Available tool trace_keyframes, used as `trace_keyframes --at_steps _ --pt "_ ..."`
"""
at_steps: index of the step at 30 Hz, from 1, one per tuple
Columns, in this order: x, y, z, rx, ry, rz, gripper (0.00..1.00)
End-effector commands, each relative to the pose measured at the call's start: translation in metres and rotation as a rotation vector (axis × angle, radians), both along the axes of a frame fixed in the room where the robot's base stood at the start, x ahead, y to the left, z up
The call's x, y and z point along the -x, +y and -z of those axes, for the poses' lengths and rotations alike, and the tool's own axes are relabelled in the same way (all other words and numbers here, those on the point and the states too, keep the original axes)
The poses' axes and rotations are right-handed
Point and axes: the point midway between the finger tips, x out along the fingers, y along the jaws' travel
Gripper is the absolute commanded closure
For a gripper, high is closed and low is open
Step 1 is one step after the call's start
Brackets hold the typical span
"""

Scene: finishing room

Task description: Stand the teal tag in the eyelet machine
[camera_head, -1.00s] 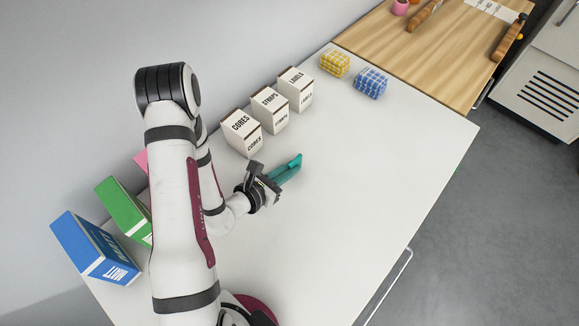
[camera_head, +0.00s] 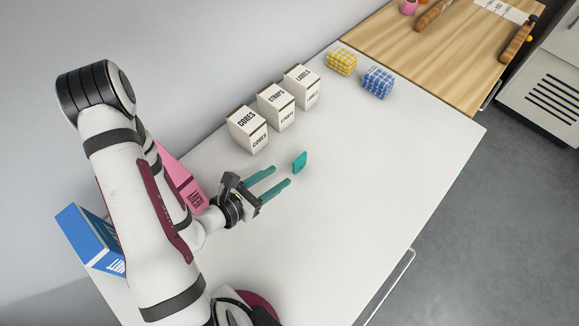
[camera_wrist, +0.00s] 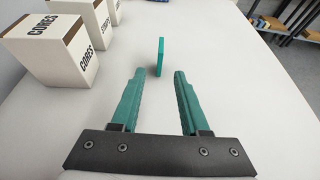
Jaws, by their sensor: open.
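The teal tag (camera_head: 300,161) stands upright on the white table, thin and free, just beyond my fingertips. It also shows on edge in the wrist view (camera_wrist: 160,56), ahead of the gap between the fingers. My gripper (camera_head: 280,175) has two teal fingers spread wide apart with nothing between them. In the wrist view my gripper (camera_wrist: 160,73) points toward the tag and is apart from it. I cannot make out an eyelet machine in either view.
White boxes marked CORES (camera_head: 248,130), STRAPS (camera_head: 277,106) and LABELS (camera_head: 302,86) stand left of the tag. Yellow (camera_head: 342,62) and blue (camera_head: 378,82) checked blocks sit farther back. Pink (camera_head: 182,184) and blue (camera_head: 91,240) boxes are near my arm. The table's right side is clear.

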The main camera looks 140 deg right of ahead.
Motion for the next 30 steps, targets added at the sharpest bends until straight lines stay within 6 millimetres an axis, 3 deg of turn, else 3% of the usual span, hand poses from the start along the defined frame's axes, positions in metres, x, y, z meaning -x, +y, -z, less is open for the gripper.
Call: trace_keyframes --at_steps 10,14,16,18,20,21,23,27,30 --pt "0.002 -0.001 0.000 0.015 -0.005 0.008 0.55" --pt "0.027 -0.030 -0.005 0.316 -0.124 0.142 0.55" --pt "0.058 -0.064 -0.029 0.597 -0.240 0.223 0.55" --pt "0.086 -0.094 -0.071 0.820 -0.361 0.240 0.55" --pt "0.089 -0.113 -0.096 0.849 -0.499 0.174 0.55" --pt "0.080 -0.119 -0.101 0.776 -0.602 0.100 0.55" --pt "0.063 -0.112 -0.107 0.613 -0.727 0.009 0.55" --pt "0.044 -0.050 -0.123 0.235 -0.866 -0.049 0.55" --pt "0.042 -0.012 -0.135 0.072 -0.894 -0.020 0.55"
